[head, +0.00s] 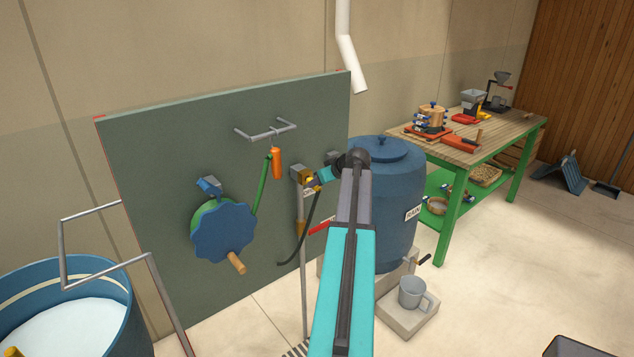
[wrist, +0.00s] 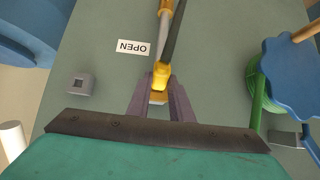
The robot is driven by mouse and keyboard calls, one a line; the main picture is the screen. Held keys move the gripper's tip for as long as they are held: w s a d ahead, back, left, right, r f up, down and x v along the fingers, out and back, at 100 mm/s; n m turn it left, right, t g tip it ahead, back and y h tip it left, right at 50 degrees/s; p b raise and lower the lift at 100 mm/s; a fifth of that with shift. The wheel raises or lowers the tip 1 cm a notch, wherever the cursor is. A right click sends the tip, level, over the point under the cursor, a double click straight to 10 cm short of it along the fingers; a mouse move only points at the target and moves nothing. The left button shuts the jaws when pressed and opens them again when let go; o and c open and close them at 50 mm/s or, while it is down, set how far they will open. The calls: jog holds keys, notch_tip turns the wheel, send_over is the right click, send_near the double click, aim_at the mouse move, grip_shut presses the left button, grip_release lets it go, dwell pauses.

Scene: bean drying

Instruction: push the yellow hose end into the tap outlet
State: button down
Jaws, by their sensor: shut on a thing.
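My gripper (head: 314,181) is at the green-grey panel, shut on the yellow hose end (wrist: 161,76). In the wrist view the gripper's two dark fingers (wrist: 161,97) stand on either side of it. A dark hose (head: 313,222) trails from the hose end and hangs down in a curve. The brass tap (head: 299,174) is on top of a grey standpipe, right beside the hose end in the head view. Whether the hose end touches the outlet or sits in it I cannot tell; the fingers and the fitting hide the join.
A blue hose reel (head: 223,232) with green hose and an orange nozzle (head: 276,163) hang on the panel, left of the tap. A blue rain barrel (head: 395,190) stands behind my arm. An OPEN label (wrist: 134,47) and a grey square block (wrist: 80,84) are near the gripper.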

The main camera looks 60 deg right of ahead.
jog(key=shift+s+f+g+p, duration=0.15)
jog(key=shift+f+g+p, duration=0.1)
jog(key=shift+g+p, duration=0.75)
jog(key=shift+y, duration=0.3)
jog(key=shift+d, duration=0.2)
jog(key=shift+r, duration=0.15)
jog(key=shift+a+r, duration=0.1)
jog(key=shift+r, duration=0.4)
dwell(0.4)
jog(key=shift+f, duration=0.1)
dwell(0.9)
jog(key=shift+w+b, duration=0.3)
jog(key=shift+w, duration=0.2)
dwell(0.7)
